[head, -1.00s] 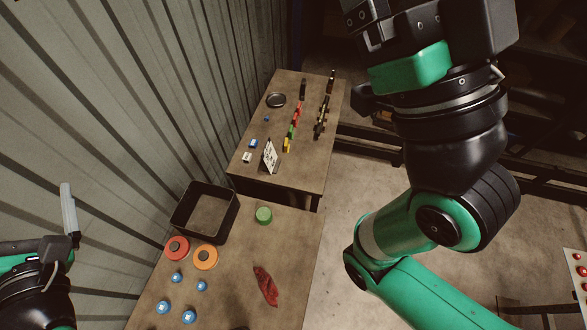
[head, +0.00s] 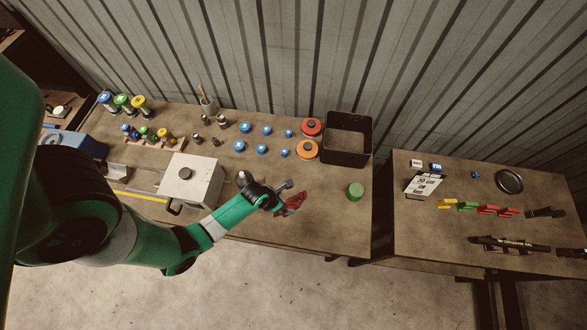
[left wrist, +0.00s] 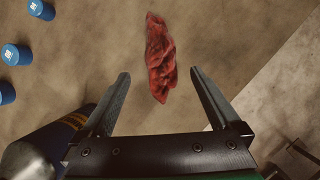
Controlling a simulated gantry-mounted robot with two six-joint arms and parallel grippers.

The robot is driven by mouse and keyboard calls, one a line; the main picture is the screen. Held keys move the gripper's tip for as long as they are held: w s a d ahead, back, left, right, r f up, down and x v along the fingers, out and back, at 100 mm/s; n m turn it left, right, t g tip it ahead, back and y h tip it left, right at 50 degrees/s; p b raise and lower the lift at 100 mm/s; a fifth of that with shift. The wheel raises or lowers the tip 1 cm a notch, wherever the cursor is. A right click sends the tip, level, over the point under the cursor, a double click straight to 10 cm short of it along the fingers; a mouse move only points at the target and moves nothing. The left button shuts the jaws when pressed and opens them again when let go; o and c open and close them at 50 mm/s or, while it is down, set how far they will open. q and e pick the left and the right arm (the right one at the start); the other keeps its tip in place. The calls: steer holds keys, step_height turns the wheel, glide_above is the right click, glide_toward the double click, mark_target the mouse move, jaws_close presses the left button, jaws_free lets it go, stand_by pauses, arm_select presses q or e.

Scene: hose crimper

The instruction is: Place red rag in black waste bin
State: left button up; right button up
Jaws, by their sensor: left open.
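The crumpled red rag (head: 292,203) lies on the bench near its front edge. It also shows in the left wrist view (left wrist: 160,57), upright in the picture, just beyond my fingertips. My left gripper (head: 286,191) is right beside the rag in the head view. In the left wrist view my left gripper (left wrist: 160,78) is open and empty, its fingers spread to either side of the rag's lower end. The black open-topped bin (head: 338,157) stands at the back right corner of the bench and looks empty. My right gripper is not in view.
A white-grey machine (head: 192,181) is left. A second table (head: 450,235) stands right.

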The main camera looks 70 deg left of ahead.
mark_target(289, 203)
arm_select(q)
steer(key=b+x, duration=0.4)
steer(key=x, duration=0.1)
steer(key=shift+f, duration=0.3)
steer(key=shift+w+f, duration=0.35)
steer(key=shift+c, duration=0.2)
steer(key=c, duration=1.4)
